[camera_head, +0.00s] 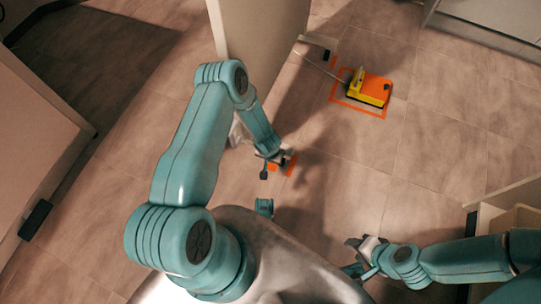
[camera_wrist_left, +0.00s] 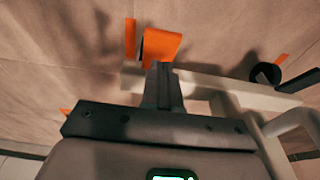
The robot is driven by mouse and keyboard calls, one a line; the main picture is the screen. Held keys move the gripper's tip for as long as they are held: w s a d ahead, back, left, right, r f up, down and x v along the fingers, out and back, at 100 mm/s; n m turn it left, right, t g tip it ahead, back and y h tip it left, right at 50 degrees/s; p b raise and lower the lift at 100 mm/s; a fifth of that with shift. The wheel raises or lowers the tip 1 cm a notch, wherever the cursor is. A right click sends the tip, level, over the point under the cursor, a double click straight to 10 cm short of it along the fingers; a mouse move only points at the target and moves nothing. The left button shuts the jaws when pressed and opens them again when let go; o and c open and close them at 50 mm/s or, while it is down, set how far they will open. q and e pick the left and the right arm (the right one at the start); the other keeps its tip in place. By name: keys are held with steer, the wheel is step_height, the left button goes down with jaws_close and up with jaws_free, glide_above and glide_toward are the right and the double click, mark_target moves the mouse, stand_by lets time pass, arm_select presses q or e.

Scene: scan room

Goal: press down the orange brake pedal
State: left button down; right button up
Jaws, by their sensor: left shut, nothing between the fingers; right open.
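The orange brake pedal (camera_wrist_left: 161,46) shows in the left wrist view as a bright orange plate just beyond my left fingertips. In the head view, a small orange patch (camera_head: 289,166) shows beside my left gripper (camera_head: 270,163), partly hidden by it. My left gripper is shut and empty, low near the floor. In the left wrist view its fingers (camera_wrist_left: 163,75) overlap the pedal's near edge; I cannot tell whether they touch it. My right gripper (camera_head: 362,246) is open and empty at the lower right, away from the pedal.
A yellow and orange foot switch (camera_head: 370,88) sits on the floor inside an orange tape outline. A tall beige panel (camera_head: 262,35) stands behind my left arm. A pale frame bar with a dark caster (camera_wrist_left: 265,74) lies right of the pedal. Open floor (camera_head: 430,150) is at right.

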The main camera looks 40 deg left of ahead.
arm_select(q)
steer(key=shift+s+d+f+b, duration=0.1)
steer(key=shift+s+f+b, duration=0.1)
steer(key=shift+f, duration=0.55)
steer(key=shift+s+f+b, duration=0.15)
steer(key=shift+f, duration=0.55)
arm_select(e)
steer(key=shift+w+d+f, duration=0.15)
steer(key=shift+f, duration=0.4)
arm_select(q)
steer(key=shift+s+f+b, duration=0.3)
steer(key=shift+f+b, duration=0.1)
steer(key=shift+b, duration=0.15)
arm_select(e)
steer(key=shift+s+d+f, duration=0.15)
steer(key=shift+s+f, duration=0.05)
steer(key=shift+f, duration=0.3)
arm_select(q)
steer(key=shift+s+d, duration=0.15)
steer(key=shift+s, duration=0.3)
arm_select(e)
steer(key=shift+s+d+f, duration=0.1)
steer(key=shift+s+d, duration=0.2)
steer(key=shift+s, duration=0.1)
steer(key=shift+a, duration=0.1)
